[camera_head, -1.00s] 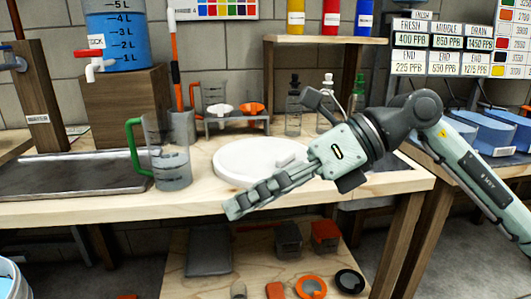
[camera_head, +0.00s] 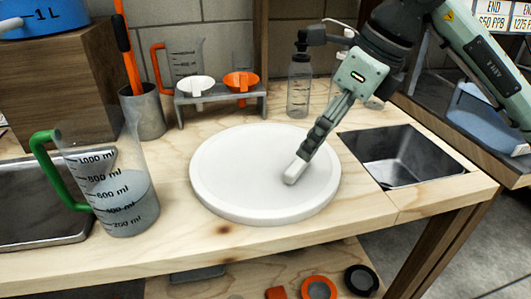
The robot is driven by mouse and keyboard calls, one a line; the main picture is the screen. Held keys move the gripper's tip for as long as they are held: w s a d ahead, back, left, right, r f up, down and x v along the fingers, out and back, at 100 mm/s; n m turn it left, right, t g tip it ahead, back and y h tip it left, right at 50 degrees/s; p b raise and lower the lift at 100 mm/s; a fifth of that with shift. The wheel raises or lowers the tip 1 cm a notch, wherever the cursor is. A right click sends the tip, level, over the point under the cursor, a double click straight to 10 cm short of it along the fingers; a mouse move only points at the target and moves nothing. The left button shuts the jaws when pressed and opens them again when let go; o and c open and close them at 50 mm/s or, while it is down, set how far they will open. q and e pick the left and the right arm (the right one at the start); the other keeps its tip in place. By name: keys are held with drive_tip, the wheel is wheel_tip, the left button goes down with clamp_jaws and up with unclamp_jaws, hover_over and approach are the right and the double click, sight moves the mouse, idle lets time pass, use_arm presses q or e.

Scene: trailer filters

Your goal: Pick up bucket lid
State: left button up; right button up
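The bucket lid (camera_head: 235,172) is a round white disc with a raised rim. It lies flat on the wooden bench in the middle of the head view. A short white bar handle (camera_head: 293,173) stands on its right part. My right gripper (camera_head: 303,158) comes down from the upper right, with its fingertips at the handle's upper end. The fingers are seen nearly edge-on and overlap, so I cannot tell whether they have closed on the handle. My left gripper is out of view.
A green-handled jug (camera_head: 127,200) with liquid stands left of the lid. A small stand (camera_head: 220,104) with white and orange cups is behind it. A clear bottle (camera_head: 299,88) stands near my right arm. A sink (camera_head: 400,155) is to the right.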

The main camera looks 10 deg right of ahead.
sight(300, 162)
drive_tip(key=x, duration=0.3)
drive_tip(key=a+x, duration=0.1)
drive_tip(key=x, duration=0.1)
drive_tip(key=shift+s+f+p, duration=0.3)
drive_tip(key=shift+w+f, duration=0.15)
drive_tip(key=shift+f, duration=0.2)
drive_tip(key=shift+r, duration=0.1)
drive_tip(key=c, duration=1.3)
